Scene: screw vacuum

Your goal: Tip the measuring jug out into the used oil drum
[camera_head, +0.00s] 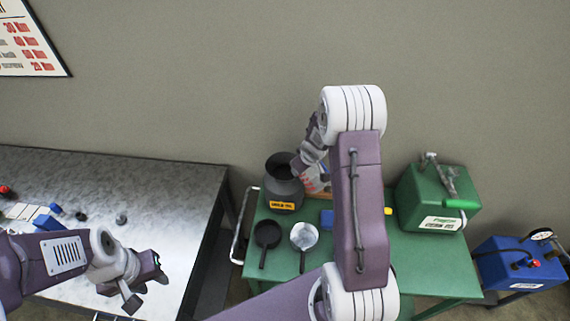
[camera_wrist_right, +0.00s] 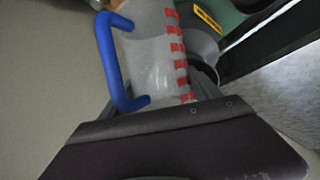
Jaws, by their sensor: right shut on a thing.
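The used oil drum (camera_head: 283,191) is a dark grey, open-topped can with a yellow label, standing upright at the back left of the green bench. My right gripper (camera_head: 308,158) is beside its mouth, largely hidden by my arm. In the right wrist view it is shut on the clear measuring jug (camera_wrist_right: 158,62), which has red marks and a blue handle (camera_wrist_right: 108,62). A bit of the jug shows just right of the drum in the head view (camera_head: 316,180). Whether it holds liquid I cannot tell. My left gripper (camera_head: 147,284) is open and empty over the grey table.
A dark pan (camera_head: 267,235) and a pale pan (camera_head: 304,236) lie in front of the drum on the green bench (camera_head: 275,278). A green machine (camera_head: 437,198) stands at its right. A blue pump (camera_head: 520,264) is farther right. Small items lie on the grey table (camera_head: 150,190).

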